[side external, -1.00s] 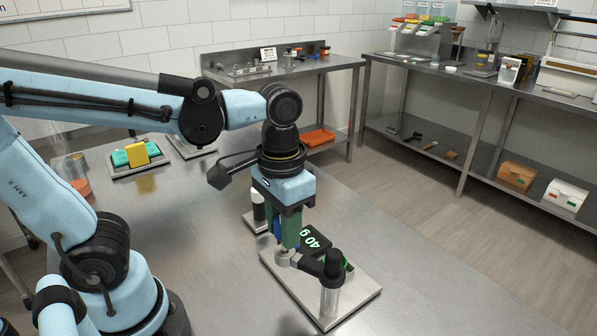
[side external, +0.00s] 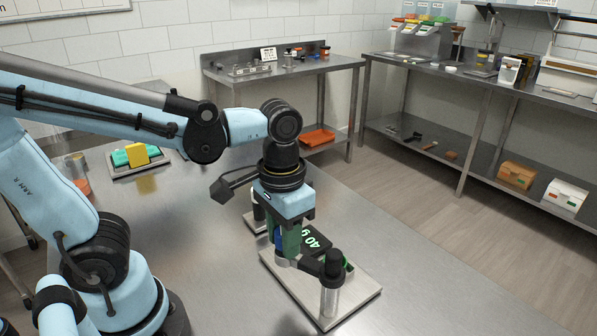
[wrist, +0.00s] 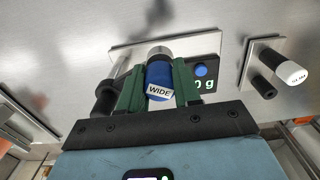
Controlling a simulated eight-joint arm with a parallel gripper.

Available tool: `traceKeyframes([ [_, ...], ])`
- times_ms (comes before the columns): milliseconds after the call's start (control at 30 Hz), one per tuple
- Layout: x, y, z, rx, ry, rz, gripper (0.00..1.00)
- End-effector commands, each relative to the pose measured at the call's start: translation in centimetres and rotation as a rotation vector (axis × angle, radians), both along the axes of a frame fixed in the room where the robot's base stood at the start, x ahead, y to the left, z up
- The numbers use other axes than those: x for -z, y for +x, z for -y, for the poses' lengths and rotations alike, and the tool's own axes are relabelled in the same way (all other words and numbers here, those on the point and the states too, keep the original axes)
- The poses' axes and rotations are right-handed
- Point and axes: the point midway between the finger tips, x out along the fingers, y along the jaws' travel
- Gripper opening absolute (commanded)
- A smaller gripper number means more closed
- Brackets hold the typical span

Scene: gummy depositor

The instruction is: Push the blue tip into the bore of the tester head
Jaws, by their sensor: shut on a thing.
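The blue tip (wrist: 159,78), labelled WIDE, is held between the green fingers of my gripper (wrist: 157,88). In the side view my gripper (side external: 289,242) points down over the tester head (side external: 286,260), with a sliver of blue showing beside the fingers. The tester head is a metal cylinder on a black arm; it also shows in the wrist view (wrist: 160,52), directly beyond the blue tip. The tip's lower end meets or nearly meets the head. The bore is hidden, so I cannot tell how far the tip is inside.
The tester's post (side external: 329,298) stands on a pale base plate (side external: 350,300). A dark display (side external: 318,238) reading 40 g sits behind the head. A second plate (wrist: 258,47) carries a black peg and a white-capped part (wrist: 290,73). The steel table is clear in front.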

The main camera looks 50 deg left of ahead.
Motion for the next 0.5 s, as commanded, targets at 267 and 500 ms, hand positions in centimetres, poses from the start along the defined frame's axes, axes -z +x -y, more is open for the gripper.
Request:
traceKeyframes([
  [267,0.22,-0.01,0.0,0.0,0.0,0.0,0.56],
  [500,0.22,-0.02,0.0,0.0,0.0,0.0,0.62],
])
